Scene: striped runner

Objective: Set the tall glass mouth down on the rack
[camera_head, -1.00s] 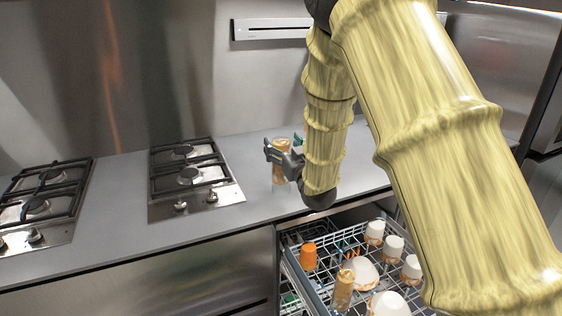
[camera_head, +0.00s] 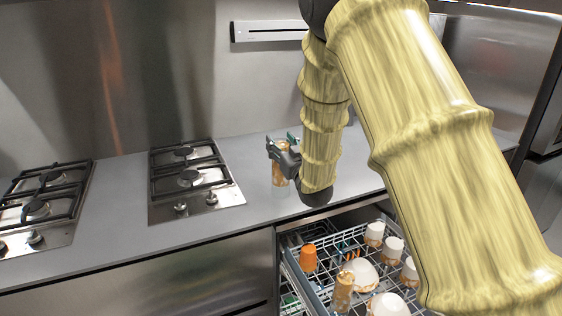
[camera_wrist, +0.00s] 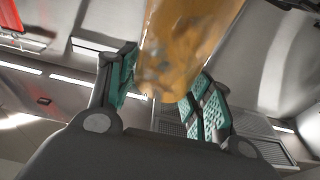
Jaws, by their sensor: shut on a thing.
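A tall amber glass (camera_head: 279,177) is at the counter's right part, near the front edge. My gripper (camera_head: 283,158) is shut around it. In the wrist view the glass (camera_wrist: 180,50) sits between the teal finger pads of my gripper (camera_wrist: 162,98). I cannot tell which end is its mouth, or whether it touches the counter. The pulled-out dishwasher rack (camera_head: 318,300) is below and in front of the counter, lower right of my gripper.
The rack holds an orange cup (camera_head: 308,258), another tall amber glass (camera_head: 343,290), several white cups (camera_head: 393,246) and white bowls (camera_head: 388,305). Wires show between these items. Gas burners (camera_head: 187,177) stand left on the grey counter (camera_head: 120,225).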

